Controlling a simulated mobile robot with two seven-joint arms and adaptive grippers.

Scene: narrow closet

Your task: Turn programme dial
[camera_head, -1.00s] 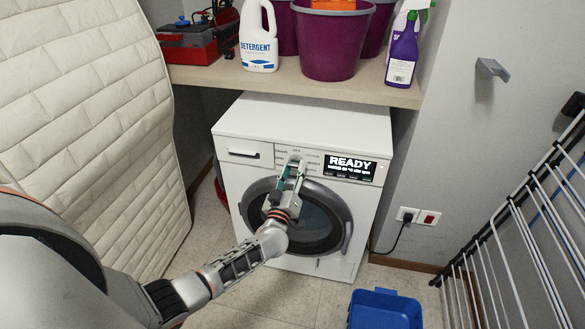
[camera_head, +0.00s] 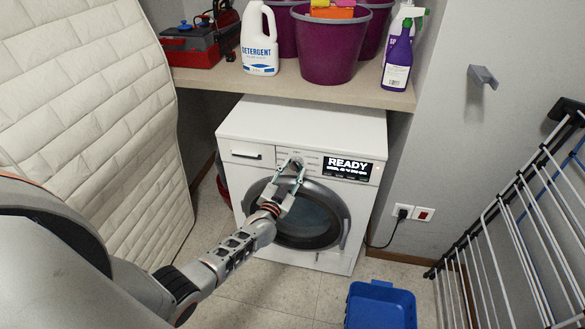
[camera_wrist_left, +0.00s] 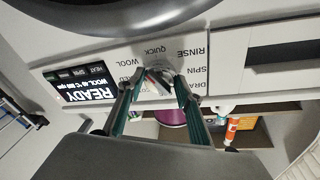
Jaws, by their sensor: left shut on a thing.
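The white washing machine (camera_head: 366,205) stands under the shelf, its door shut. Its lit display (camera_head: 348,168) reads READY, and in the wrist view the display (camera_wrist_left: 84,85) also shows a WOOL line. The programme dial (camera_wrist_left: 160,74) sits on the front panel, with labels such as RINSE, SPIN, QUICK and WOOL around it. My left gripper (camera_head: 294,164) is at the dial, and in the wrist view its two fingers (camera_wrist_left: 156,82) are on either side of the dial, shut on it. The fingers hide most of the dial in the head view. My right gripper is not in view.
The shelf (camera_head: 290,88) above the machine holds a detergent bottle (camera_head: 259,45), purple buckets (camera_head: 330,45), spray bottles and a red toolbox. A quilted panel (camera_head: 90,110) stands at left, a drying rack (camera_head: 500,230) at right, and a blue bin (camera_head: 380,306) on the floor.

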